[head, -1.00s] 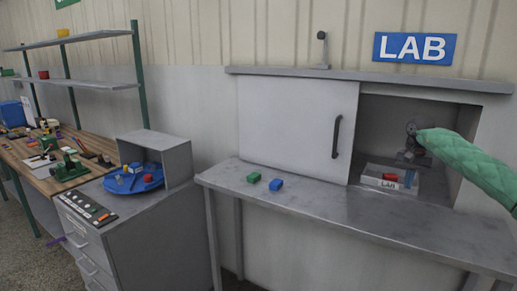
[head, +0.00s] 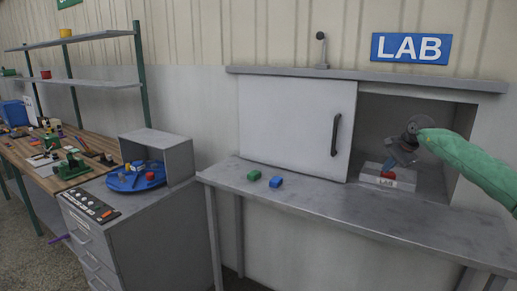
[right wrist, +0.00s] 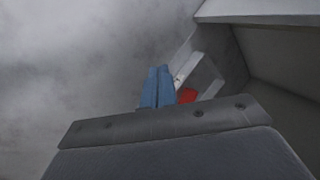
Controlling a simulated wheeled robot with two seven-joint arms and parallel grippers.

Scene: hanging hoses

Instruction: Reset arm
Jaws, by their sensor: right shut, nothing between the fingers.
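My right arm, in a green sleeve, reaches in from the right of the head view into the open part of the lab hatch. My right gripper (head: 390,165) is above and beside a light box labelled in front (head: 388,184). Its blue fingers (right wrist: 157,87) are shut together and empty in the right wrist view. A red object (head: 389,175) sits at the box; part of it also shows just right of the fingers in the right wrist view (right wrist: 187,96). The gripper hides part of the box. My left gripper is not in view.
A grey sliding door (head: 290,125) with a dark handle covers the hatch's left part. A green block (head: 254,175) and a blue block (head: 276,181) lie on the grey counter (head: 350,207). A blue round tray (head: 130,181) with small items stands on the cabinet at left.

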